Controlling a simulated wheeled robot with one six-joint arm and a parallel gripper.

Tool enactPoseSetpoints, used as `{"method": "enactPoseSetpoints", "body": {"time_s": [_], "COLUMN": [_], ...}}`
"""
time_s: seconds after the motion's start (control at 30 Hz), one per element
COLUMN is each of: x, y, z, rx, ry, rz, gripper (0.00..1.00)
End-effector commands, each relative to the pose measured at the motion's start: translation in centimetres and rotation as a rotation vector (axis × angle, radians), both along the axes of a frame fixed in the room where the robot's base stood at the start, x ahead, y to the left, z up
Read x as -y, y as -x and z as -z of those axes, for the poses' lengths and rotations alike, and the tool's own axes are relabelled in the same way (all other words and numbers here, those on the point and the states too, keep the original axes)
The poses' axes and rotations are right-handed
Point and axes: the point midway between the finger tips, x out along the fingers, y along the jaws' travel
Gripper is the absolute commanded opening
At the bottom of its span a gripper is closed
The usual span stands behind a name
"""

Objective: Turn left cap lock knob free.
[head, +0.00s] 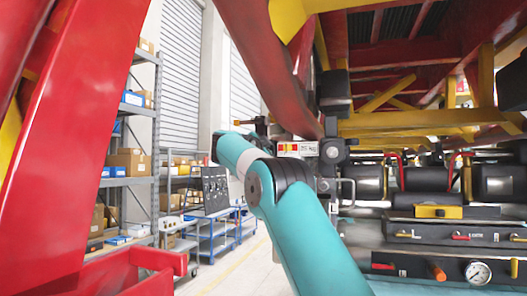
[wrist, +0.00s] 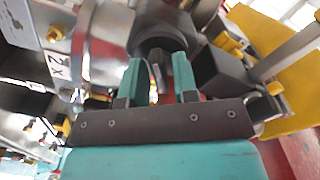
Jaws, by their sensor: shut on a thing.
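In the wrist view, my gripper (wrist: 160,75) has its two teal fingers closed in around a small dark part, which I take to be the left cap lock knob (wrist: 154,84). The fingers hide most of the knob, so its turn angle cannot be told. A dark round housing (wrist: 160,42) sits just beyond the fingertips. In the head view, my teal arm reaches up and left beside the train's red and yellow frame. The fingers and the knob cannot be made out there.
A grey block (wrist: 220,72) and a yellow plate (wrist: 290,85) lie close right of the fingers. A metal cylinder (wrist: 100,45) is close left. In the head view, red beams (head: 270,75) crowd the arm. Shelving (head: 135,160) and a blue cart (head: 215,225) stand beyond open floor.

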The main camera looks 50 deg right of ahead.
Motion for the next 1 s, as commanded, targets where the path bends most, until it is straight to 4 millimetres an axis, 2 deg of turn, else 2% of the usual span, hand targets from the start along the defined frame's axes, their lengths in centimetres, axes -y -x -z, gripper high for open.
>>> {"method": "enactPoseSetpoints", "body": {"time_s": [0.7, 1.0], "x": [-0.01, -0.02], "y": [-0.02, -0.03], "z": [0.06, 0.04], "rx": [-0.620, -0.810], "ry": [0.255, 0.335], "rz": [-0.001, -0.001], "gripper": [0.04, 0.04]}}
